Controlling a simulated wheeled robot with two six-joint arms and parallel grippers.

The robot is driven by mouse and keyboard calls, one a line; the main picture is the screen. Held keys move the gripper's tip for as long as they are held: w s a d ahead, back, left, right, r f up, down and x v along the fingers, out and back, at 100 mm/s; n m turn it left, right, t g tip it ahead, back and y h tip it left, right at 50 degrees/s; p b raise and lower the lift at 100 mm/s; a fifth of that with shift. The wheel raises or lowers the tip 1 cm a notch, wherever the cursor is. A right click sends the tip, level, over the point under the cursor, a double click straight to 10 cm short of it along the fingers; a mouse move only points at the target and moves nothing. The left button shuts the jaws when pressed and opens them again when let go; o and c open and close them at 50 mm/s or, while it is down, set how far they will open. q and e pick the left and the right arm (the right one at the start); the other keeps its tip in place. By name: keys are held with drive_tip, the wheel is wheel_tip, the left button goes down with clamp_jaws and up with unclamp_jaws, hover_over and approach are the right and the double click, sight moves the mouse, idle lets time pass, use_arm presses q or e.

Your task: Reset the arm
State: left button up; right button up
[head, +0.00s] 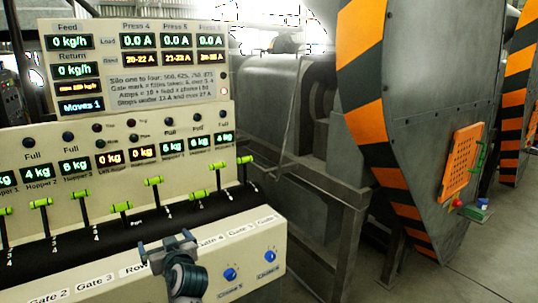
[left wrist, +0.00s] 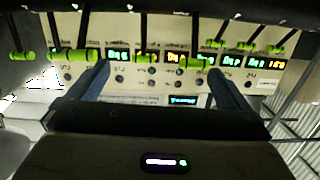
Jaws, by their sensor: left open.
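My left gripper (head: 166,244) is in front of the control panel's lower face (head: 255,238), near the Row and Gate 4 labels. Its two fingers are spread apart with nothing between them. In the left wrist view the open fingers (left wrist: 160,76) point toward the panel, with green-handled levers (left wrist: 145,57) beyond them. The gripper appears apart from the levers, though the exact gap cannot be told. My right gripper is in neither view.
A row of green-handled levers (head: 153,181) crosses the panel at differing heights. Two blue knobs (head: 230,274) sit low on its front. An upper display board (head: 140,70) rises behind. A striped grey machine (head: 425,110) stands at the right, with floor (head: 480,260) beside it.

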use_arm(q)
drive_tip(key=s+a+f+m+g+h, duration=0.3)
drive_tip(key=s+f+g+h, duration=0.15)
drive_tip(key=s+f, duration=1.5)
drive_tip(key=s+d+f+m+g+h, duration=0.1)
drive_tip(key=s+d+m+g+h, duration=0.15)
drive_tip(key=s, duration=0.95)
drive_tip(key=s+d+f+m+g+h, duration=0.1)
drive_tip(key=s+f+m+g+h, duration=0.15)
drive_tip(key=s, duration=1.05)
wheel_tip(320, 180, down, 28)
drive_tip(key=w+a+g, duration=0.1)
drive_tip(key=a+g, duration=0.1)
drive_tip(key=s+a+f+n, duration=0.1)
drive_tip(key=s+f, duration=1.7)
drive_tip(key=f, duration=0.2)
drive_tip(key=shift+s+a+f+g+y, duration=0.3)
drive_tip(key=shift+f+g+y, duration=0.05)
drive_tip(key=shift+g, duration=0.1)
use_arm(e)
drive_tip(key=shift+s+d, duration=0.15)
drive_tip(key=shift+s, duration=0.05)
